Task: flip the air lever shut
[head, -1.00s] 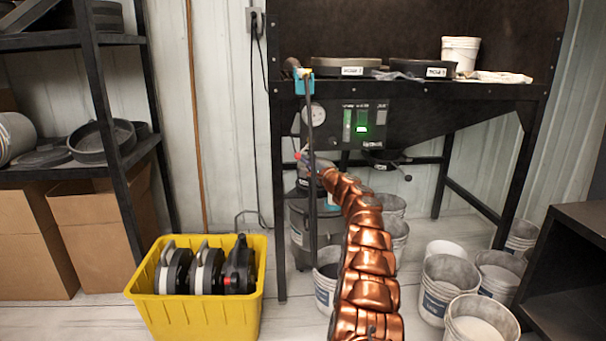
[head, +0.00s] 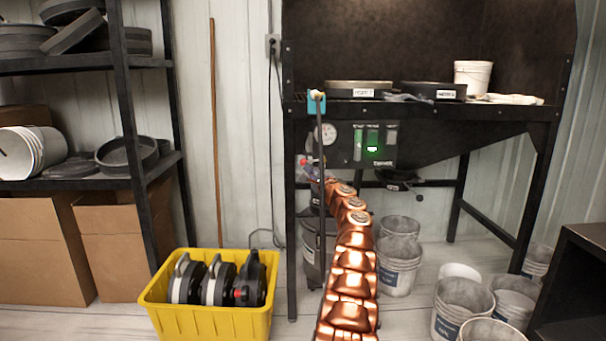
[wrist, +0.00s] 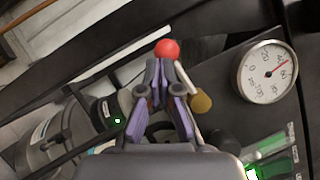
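The air lever's red ball knob (wrist: 167,49) shows in the wrist view just beyond my fingertips. A pale rod runs from it down right to a brass fitting (wrist: 201,103). My gripper (wrist: 164,66) has purple pads; its fingers slope together and their tips look shut, with nothing seen between them. The knob is at or very near the tips; I cannot tell whether they touch. In the head view the red knob (head: 303,162) is small, left of the panel, beside my gripper (head: 310,170). The lever's lower part is hard to make out there.
A pressure gauge (wrist: 267,72) sits right of the lever, on the panel under the black bench (head: 430,110). A dark upright rod (head: 321,190) stands close to my arm. A yellow crate (head: 210,318) with seed meters stands left, buckets (head: 398,270) right.

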